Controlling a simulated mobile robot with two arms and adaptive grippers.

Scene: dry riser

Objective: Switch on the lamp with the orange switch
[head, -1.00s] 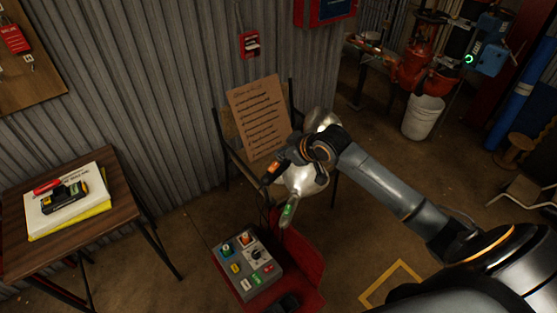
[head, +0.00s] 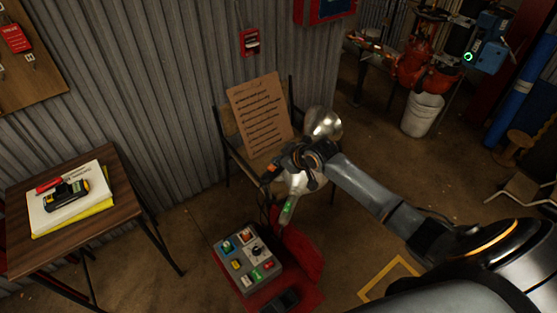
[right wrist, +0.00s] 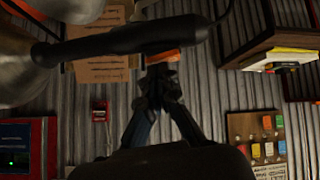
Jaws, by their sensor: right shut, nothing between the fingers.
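Two silver lamp heads hang near the chair: an upper one (head: 325,121) and a lower one (head: 299,183). A handle with a green part (head: 288,211) points down below the lower head. An orange switch (head: 271,169) shows at the tip of my right gripper (head: 279,163). In the right wrist view the orange switch (right wrist: 166,56) sits beside a dark handle (right wrist: 130,42), just beyond the closed fingertips (right wrist: 160,78). I cannot tell whether they touch. The right jaws are shut and empty. I cannot tell whether either lamp is lit. My left gripper is out of view.
A grey button box (head: 249,259) stands on a red stand below the lamps. A chair behind holds a cardboard sign (head: 259,115). A wooden table (head: 120,207) stands left. Corrugated wall (head: 170,90) lies behind; open floor is at right.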

